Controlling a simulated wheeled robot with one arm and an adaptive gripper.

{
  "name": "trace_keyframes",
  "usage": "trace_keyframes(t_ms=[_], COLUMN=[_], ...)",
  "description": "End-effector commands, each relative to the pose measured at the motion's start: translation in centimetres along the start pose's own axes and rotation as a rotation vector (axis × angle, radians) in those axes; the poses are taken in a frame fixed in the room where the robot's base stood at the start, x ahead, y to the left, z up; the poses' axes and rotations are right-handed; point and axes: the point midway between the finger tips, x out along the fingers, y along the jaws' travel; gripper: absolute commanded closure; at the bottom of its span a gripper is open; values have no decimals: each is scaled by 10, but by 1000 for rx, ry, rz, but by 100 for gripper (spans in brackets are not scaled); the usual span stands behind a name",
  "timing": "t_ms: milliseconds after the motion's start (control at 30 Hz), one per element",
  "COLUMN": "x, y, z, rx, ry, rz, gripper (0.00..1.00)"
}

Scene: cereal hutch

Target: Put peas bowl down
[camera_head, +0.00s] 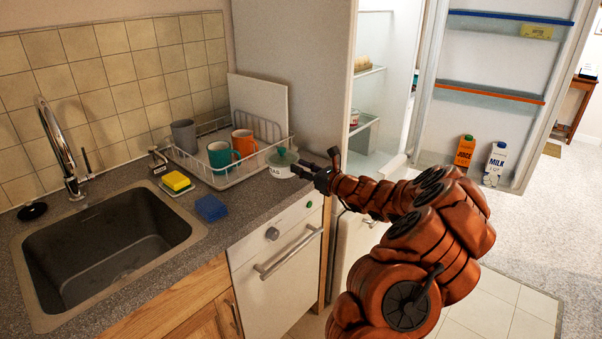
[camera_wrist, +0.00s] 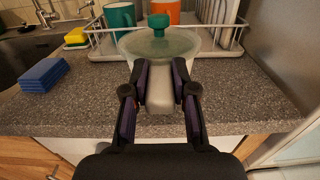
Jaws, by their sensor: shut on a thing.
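The peas bowl (camera_head: 281,164) is a pale bowl with dark lettering on its side and a green-tinted lid with a green knob. It is at the counter's right end, just in front of the dish rack. In the wrist view the lidded bowl (camera_wrist: 158,45) looks level. My gripper (camera_head: 318,175) reaches it from the right in the head view. In the wrist view its two fingers (camera_wrist: 160,84) are closed on a pale part at the bowl's near side. I cannot tell whether the bowl's base touches the counter (camera_wrist: 80,110).
The dish rack (camera_head: 205,172) behind holds a teal mug (camera_head: 220,155), an orange mug (camera_head: 244,143) and a grey cup (camera_head: 184,136). A blue sponge (camera_head: 210,208) and a yellow sponge (camera_head: 176,181) lie left, near the sink (camera_head: 105,250). The fridge door (camera_head: 490,110) stands open at right.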

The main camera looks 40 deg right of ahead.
Motion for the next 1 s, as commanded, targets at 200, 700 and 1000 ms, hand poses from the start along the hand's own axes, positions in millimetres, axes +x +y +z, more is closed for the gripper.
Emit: trace_keyframes(t_ms=[200,700,1000], x=[8,13,13], y=[-10,-14,-14], z=[2,-31,-35], rx=[-3,-1,-3], ry=[-4,-2,-5], rz=[0,-1,-1], gripper=[100,100,100])
